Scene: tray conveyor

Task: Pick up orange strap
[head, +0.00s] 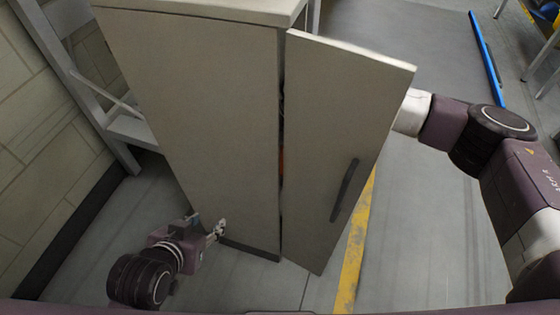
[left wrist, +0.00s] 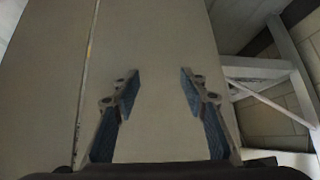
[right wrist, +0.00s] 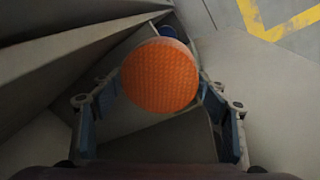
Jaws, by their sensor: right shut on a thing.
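The orange strap (right wrist: 160,78) shows in the right wrist view as a round, textured orange roll between the fingers of my right gripper (right wrist: 160,96), which is shut on it. In the head view only a thin orange sliver (head: 281,161) shows in the gap beside the cabinet door, and my right gripper is hidden behind that door. My left gripper (head: 221,228) is low by the cabinet's lower front. In the left wrist view its fingers are wide apart and empty, facing a plain cabinet panel.
The tall beige cabinet (head: 215,110) has its door (head: 335,130) partly open, with a dark handle (head: 344,190). My right arm reaches behind the door. A grey metal frame (head: 128,130) stands left by the wall.

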